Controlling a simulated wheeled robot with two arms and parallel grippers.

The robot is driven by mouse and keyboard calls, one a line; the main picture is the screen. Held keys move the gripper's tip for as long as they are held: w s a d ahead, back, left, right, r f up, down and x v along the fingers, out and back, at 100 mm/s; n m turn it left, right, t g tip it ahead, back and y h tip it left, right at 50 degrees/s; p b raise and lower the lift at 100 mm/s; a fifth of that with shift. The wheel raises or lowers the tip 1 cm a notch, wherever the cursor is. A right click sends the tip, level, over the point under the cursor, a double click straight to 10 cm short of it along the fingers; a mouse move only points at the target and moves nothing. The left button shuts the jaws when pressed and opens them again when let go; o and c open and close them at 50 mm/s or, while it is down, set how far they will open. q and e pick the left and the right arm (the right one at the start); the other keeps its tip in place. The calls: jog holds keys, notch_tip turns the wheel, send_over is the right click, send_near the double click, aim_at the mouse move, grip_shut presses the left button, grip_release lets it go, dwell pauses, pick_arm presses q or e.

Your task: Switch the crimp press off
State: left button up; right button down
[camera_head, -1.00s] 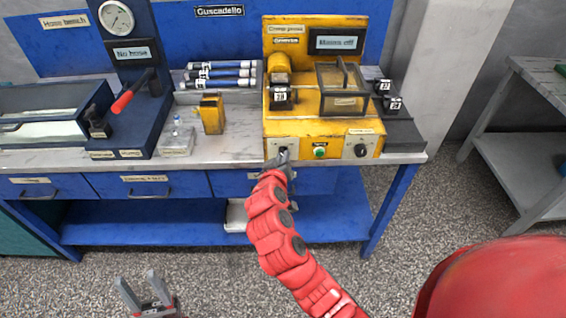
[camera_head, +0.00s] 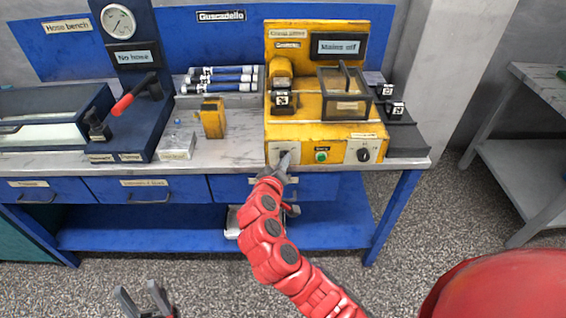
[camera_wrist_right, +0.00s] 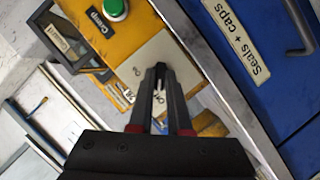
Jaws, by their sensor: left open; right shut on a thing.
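The yellow crimp press (camera_head: 294,133) stands on the right part of the bench. Its display (camera_head: 339,46) reads "Mains off". My right gripper (camera_head: 284,158) is at the left end of the press's front panel, over the switch there. In the right wrist view the gripper (camera_wrist_right: 160,72) is shut on the small switch, over a pale plate (camera_wrist_right: 143,66) with partly hidden lettering. The fingers hide most of the switch. My left gripper (camera_head: 145,296) is open and empty, low in front of the bench at the left.
A green button (camera_head: 321,156) and a black knob (camera_head: 363,155) sit to the right on the same panel. A clear guard box (camera_head: 343,98) is on the press. Hose pieces (camera_head: 222,75) lie behind. A blue hose bench with a red-handled lever (camera_head: 123,104) stands left.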

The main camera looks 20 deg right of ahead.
jog(key=c, duration=0.9)
grip_release()
jog(key=shift+f, duration=0.1)
jog(key=shift+o, duration=0.2)
jog(key=shift+s, duration=0.1)
jog(key=p+v, duration=0.1)
jog(key=v, duration=1.6)
